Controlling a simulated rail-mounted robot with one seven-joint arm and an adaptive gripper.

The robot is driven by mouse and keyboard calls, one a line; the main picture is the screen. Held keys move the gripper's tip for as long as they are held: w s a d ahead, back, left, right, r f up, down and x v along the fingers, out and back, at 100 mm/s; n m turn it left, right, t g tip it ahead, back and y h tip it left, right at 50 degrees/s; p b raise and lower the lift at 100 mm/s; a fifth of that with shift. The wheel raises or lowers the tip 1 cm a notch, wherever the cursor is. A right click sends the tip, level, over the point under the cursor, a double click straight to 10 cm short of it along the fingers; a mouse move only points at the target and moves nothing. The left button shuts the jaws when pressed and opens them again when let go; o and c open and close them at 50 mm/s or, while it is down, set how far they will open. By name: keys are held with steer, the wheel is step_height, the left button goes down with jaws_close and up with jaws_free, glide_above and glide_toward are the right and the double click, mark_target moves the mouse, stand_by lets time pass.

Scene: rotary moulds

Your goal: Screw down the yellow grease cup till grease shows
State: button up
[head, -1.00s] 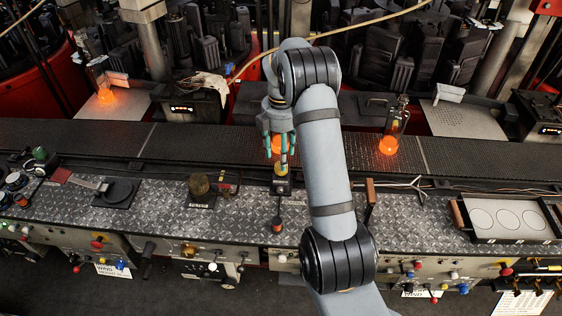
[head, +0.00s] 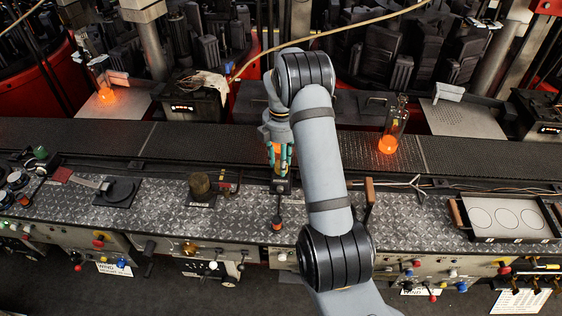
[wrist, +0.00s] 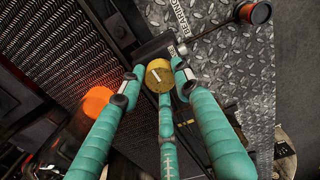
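The yellow grease cup (wrist: 159,75) shows in the wrist view as a round cap with a pale mark on top. It sits on a dark block beside a label reading "BEARING". No grease is visible.
A black conveyor (head: 200,145) runs behind the cup, with a glowing orange piece (wrist: 97,101) near my fingers and a hot bottle (head: 388,143) farther right.

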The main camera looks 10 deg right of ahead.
steer(key=c, duration=0.6)
steer(key=shift+m, duration=0.4)
